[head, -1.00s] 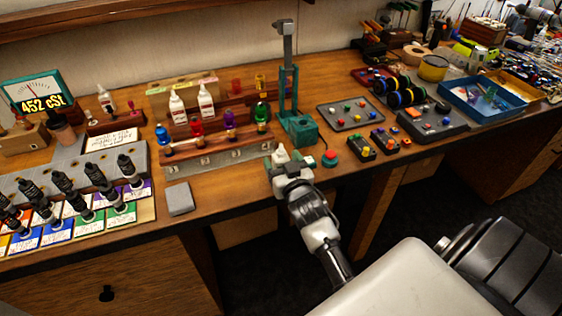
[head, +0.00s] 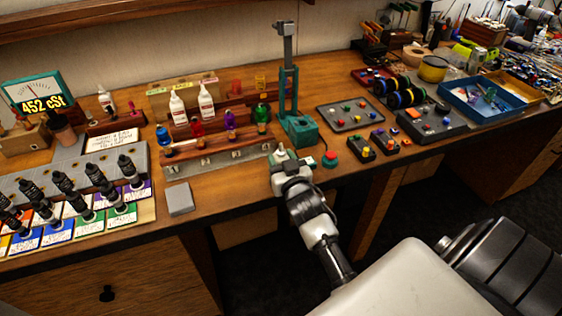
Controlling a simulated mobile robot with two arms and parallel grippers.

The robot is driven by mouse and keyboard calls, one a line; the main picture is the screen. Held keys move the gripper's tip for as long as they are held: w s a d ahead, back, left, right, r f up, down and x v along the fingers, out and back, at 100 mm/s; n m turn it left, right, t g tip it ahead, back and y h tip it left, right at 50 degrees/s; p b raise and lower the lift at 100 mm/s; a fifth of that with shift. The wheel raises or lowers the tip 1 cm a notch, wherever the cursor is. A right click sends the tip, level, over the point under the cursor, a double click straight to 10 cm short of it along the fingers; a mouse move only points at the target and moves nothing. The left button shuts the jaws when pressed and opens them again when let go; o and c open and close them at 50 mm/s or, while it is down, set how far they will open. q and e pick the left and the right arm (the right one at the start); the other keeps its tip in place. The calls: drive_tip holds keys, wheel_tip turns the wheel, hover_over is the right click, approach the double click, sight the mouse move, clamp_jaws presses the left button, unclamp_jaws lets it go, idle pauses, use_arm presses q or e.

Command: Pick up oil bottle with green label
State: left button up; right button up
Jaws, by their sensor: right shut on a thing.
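My right gripper (head: 281,158) is over the front part of the bench, left of the red button. It is shut on a small whitish thing with a pointed tip, which looks like the oil bottle; the gripper hides most of it and I cannot read its label. Two other white oil bottles stand at the back of the bench, one on the left (head: 178,108) and one on the right (head: 206,103). Their labels are too small to read. My left gripper is not in view.
A green press (head: 298,130) stands just behind my right gripper, with a red button (head: 330,159) on its right. A wooden rack (head: 218,147) with coloured bottles is at the left. A grey block (head: 180,199) lies near the front edge. Black shock absorbers (head: 98,175) stand farther left.

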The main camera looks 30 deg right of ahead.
drive_tip(key=r, duration=0.2)
drive_tip(key=d+r, duration=0.1)
drive_tip(key=r, duration=0.1)
drive_tip(key=shift+s+r, duration=0.1)
drive_tip(key=shift+r, duration=0.15)
drive_tip(key=s+d+r+b, duration=0.1)
drive_tip(key=s+d+r, duration=0.2)
drive_tip(key=d+r, duration=0.5)
drive_tip(key=s+a+f+n+y, duration=0.1)
drive_tip(key=s+a+f, duration=0.25)
drive_tip(key=a, duration=0.45)
drive_tip(key=s+a+f+n+y, duration=0.1)
drive_tip(key=s+a+f+y, duration=0.15)
drive_tip(key=s+a, duration=0.35)
drive_tip(key=s+a+f+n+y, duration=0.1)
drive_tip(key=s+a+f, duration=0.25)
drive_tip(key=a, duration=0.55)
drive_tip(key=w+d+r+m+h, duration=0.1)
drive_tip(key=w+d, duration=0.3)
drive_tip(key=d, duration=0.4)
drive_tip(key=w+d+r+m+h, duration=0.1)
drive_tip(key=w+d+r, duration=0.3)
drive_tip(key=d, duration=0.5)
drive_tip(key=w+d+r+m+h, duration=0.1)
drive_tip(key=w+d+r+h, duration=0.1)
drive_tip(key=w+d, duration=0.3)
drive_tip(key=d+r, duration=0.1)
drive_tip(key=d, duration=0.2)
drive_tip(key=shift+w+d, duration=0.15)
drive_tip(key=shift+d, duration=0.05)
